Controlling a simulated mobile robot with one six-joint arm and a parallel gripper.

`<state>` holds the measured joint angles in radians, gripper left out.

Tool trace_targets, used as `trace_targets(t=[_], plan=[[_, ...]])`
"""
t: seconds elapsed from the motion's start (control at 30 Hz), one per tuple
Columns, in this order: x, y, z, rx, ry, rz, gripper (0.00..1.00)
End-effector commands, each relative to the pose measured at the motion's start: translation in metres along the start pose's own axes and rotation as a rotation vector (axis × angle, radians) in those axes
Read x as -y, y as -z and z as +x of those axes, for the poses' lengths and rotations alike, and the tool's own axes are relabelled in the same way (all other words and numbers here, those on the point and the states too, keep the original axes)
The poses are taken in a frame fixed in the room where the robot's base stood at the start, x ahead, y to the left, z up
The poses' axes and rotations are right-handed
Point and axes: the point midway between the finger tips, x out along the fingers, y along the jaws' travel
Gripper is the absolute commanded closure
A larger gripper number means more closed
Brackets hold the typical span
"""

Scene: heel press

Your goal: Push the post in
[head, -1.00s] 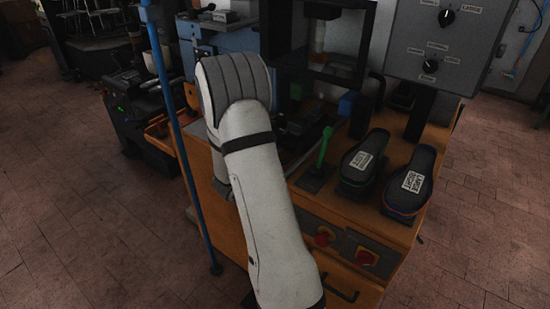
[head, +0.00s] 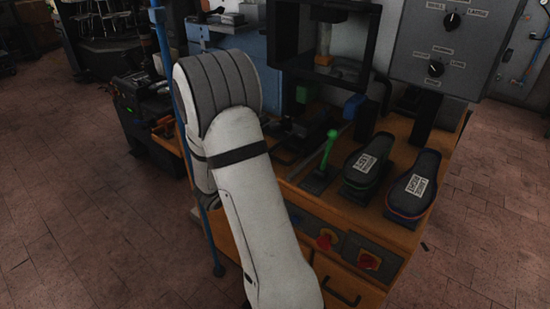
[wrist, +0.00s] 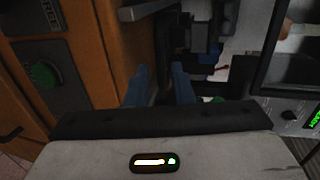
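My gripper (wrist: 159,76) shows in the wrist view as two blue fingers standing apart, with nothing visible between them. In the head view my white arm hides it. I cannot tell for certain which part is the post. The press has a dark frame (head: 364,75) with a tan and orange part (head: 324,66) inside its opening. A green-handled lever (head: 328,152) stands upright on the orange bench, right of my arm.
Two dark shoe-shaped pads, one (head: 366,165) beside another (head: 413,187), rest on the bench top (head: 350,207). Red knobs (head: 327,239) are on its front. A grey control box (head: 452,40) stands at upper right. A green button (wrist: 43,73) shows at left in the wrist view.

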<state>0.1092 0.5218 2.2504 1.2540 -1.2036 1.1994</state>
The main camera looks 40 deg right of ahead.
Motion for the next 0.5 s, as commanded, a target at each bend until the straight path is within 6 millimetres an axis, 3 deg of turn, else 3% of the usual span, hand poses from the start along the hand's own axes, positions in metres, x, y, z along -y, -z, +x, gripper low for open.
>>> trace_targets(t=[0.17, 0.23, 0.33, 0.5], plan=[[0.015, -0.039, -0.026, 0.245, -0.109, -0.124, 0.94], [0.022, -0.06, -0.051, 0.408, -0.159, -0.231, 0.99], [0.029, -0.08, -0.096, 0.655, -0.202, -0.428, 1.0], [0.035, -0.077, -0.18, 1.041, -0.197, -0.824, 1.0]])
